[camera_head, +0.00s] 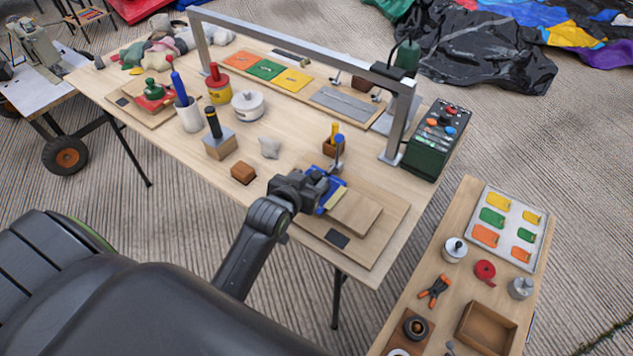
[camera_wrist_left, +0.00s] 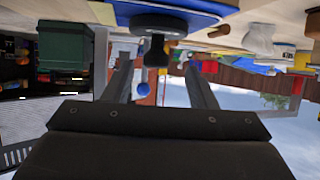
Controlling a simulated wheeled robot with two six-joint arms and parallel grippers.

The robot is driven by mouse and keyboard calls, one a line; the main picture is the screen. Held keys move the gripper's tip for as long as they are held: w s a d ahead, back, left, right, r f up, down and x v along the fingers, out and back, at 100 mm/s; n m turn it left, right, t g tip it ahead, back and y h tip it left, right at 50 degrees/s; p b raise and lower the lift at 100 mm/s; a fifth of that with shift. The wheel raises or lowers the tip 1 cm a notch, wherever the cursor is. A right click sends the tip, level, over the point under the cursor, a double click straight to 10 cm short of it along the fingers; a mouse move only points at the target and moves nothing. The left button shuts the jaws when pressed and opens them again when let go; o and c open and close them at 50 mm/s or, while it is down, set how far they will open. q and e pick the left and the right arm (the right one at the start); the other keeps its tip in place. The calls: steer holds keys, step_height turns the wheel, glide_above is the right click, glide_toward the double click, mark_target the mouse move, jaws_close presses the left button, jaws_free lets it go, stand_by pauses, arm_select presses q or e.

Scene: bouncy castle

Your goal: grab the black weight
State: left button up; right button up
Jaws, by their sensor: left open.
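In the left wrist view a black piece with a round disc and a narrower knob, which looks like the black weight (camera_wrist_left: 157,25), stands against a blue plate (camera_wrist_left: 190,8). My left gripper (camera_wrist_left: 158,62) is open, with one finger on each side of the knob; I cannot tell whether either touches it. In the head view my left gripper (camera_head: 322,180) is over the blue plate (camera_head: 334,197) at the near right of the work table, and it hides the weight there. My right gripper is not in view.
A wooden board (camera_head: 385,222) lies under the blue plate on the work table (camera_head: 290,130). A brown block (camera_head: 243,173) and a black-handled tool (camera_head: 213,124) stand left of the gripper. A metal frame (camera_head: 290,42) spans the table, and a green control box (camera_head: 435,140) stands at right.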

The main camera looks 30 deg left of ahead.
mark_target(319, 173)
arm_select(q)
steer(key=shift+d+x, duration=0.1)
steer(key=shift+x, duration=1.4)
steer(key=shift+d+x, duration=0.15)
steer(key=shift+x, duration=1.4)
jaws_close()
